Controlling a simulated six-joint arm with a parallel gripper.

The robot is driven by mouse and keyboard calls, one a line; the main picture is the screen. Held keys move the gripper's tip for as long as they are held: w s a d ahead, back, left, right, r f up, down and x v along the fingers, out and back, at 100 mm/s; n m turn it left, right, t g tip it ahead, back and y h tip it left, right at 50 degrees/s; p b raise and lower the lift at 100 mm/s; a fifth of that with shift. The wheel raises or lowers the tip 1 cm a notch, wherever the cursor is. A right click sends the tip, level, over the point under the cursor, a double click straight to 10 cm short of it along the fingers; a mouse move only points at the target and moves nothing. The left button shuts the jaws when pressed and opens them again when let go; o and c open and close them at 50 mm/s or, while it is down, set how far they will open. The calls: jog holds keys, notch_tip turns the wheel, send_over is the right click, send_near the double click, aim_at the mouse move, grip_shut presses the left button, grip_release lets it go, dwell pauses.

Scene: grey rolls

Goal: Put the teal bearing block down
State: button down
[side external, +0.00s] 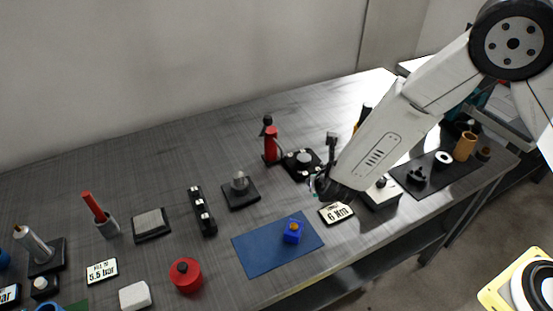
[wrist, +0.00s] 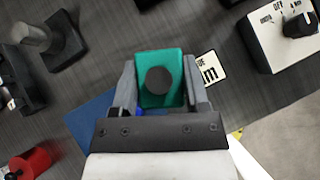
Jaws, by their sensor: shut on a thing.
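The teal bearing block (wrist: 160,58), with a dark round bore in its face, sits between the two fingers of my gripper (wrist: 160,85) in the wrist view. The gripper is shut on it. In the side external view my gripper (side external: 322,185) is over the table near the "6 Nm" label, behind and right of the blue mat (side external: 255,254). Only a sliver of teal shows there; the arm hides most of the block. I cannot tell its exact height above the table.
A label plate (side external: 336,213), a white box with a knob (side external: 382,192), a black knobbed unit (side external: 302,163) and a red extinguisher-like item (side external: 270,145) stand nearby. A red canister (side external: 186,275) is left of the mat.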

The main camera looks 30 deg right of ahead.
jog(key=w+f, duration=0.2)
jog(key=f, duration=0.1)
jog(key=w+a+f, duration=0.1)
jog(key=w+f, duration=0.2)
jog(key=shift+w+a, duration=0.2)
jog(key=shift+w, duration=0.15)
jog(key=shift+w, duration=0.1)
jog(key=shift+w+f, duration=0.15)
jog(key=shift+f, duration=1.65)
jog(key=shift+f, duration=0.15)
jog(key=shift+c, duration=0.4)
grip_release()
